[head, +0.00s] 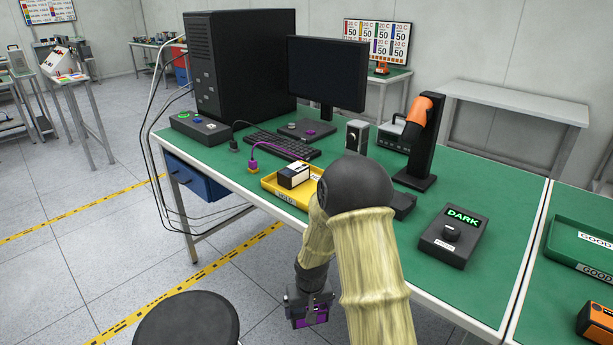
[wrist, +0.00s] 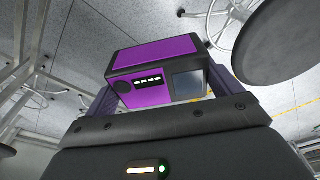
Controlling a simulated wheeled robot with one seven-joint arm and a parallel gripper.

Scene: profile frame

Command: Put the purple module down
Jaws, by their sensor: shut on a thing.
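The purple module (wrist: 160,75) is a small box with black edges, a grey screen and a round dark spot on its face. It sits between the two fingers of my gripper (wrist: 158,88) in the wrist view. In the head view my gripper (head: 309,300) hangs low in front of the table's front edge, over the floor, shut on the purple module (head: 311,318), whose lower part shows. The green table top (head: 400,240) lies above and behind it. A black and white module (head: 293,175) lies in the yellow tray (head: 283,191).
A black stool (head: 188,322) stands close left of my gripper. A box reading DARK (head: 454,236), an orange scanner on a stand (head: 417,120), a keyboard (head: 283,145) and a monitor (head: 327,72) occupy the table. A green tray (head: 580,245) is at right.

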